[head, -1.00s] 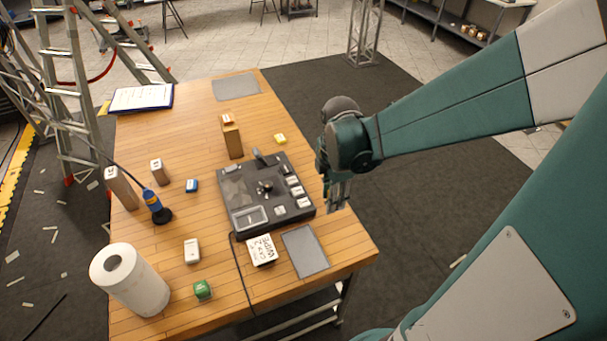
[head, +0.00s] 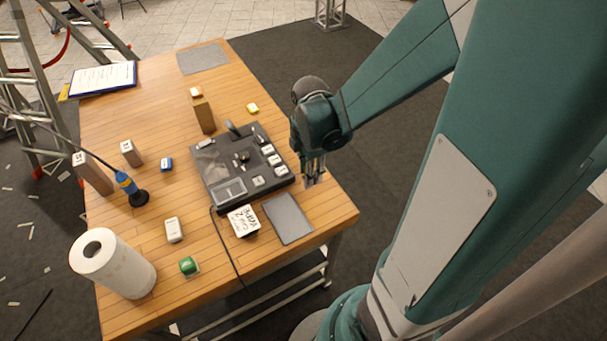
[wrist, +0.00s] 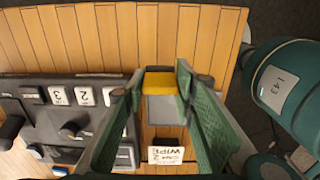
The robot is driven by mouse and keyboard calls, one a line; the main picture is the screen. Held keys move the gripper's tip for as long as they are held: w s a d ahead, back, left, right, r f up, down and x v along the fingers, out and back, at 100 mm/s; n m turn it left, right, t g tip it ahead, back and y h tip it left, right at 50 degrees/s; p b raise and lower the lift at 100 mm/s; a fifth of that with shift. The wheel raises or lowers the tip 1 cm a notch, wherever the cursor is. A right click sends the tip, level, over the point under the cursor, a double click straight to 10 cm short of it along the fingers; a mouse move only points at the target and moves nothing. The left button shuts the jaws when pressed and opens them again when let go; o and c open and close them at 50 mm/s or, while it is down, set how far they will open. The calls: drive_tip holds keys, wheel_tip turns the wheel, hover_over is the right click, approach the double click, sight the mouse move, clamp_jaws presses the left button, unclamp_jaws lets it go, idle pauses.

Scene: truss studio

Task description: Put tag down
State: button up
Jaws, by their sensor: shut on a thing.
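My gripper (head: 314,182) hangs over the right side of the wooden table, above and beyond the grey mat (head: 287,218). In the wrist view its green-padded fingers (wrist: 160,90) are closed on a small yellow tag (wrist: 160,84), held between the fingertips. The grey mat shows just below the tag in that view (wrist: 164,110), and a gap under the tag cannot be measured. In the head view the held tag is hidden or too small to make out. Another yellow piece (head: 253,108) lies on the table behind the black control panel (head: 212,172).
A wooden block (head: 204,116) stands behind the panel. Blue (head: 166,164) and green (head: 188,265) pieces, a paper roll (head: 115,265) and a blue-handled tool (head: 127,184) are left. A second grey mat (head: 203,57) lies far back.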

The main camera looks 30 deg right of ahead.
drive_tip(key=shift+f, duration=0.65)
drive_tip(key=shift+f, duration=0.1)
drive_tip(key=shift+f, duration=1.95)
drive_tip(key=shift+f+b, duration=0.2)
drive_tip(key=shift+b, duration=0.25)
drive_tip(key=o, duration=0.8)
drive_tip(key=shift+r, duration=0.2)
drive_tip(key=shift+r+p, duration=0.85)
drive_tip(key=shift+r, duration=5.15)
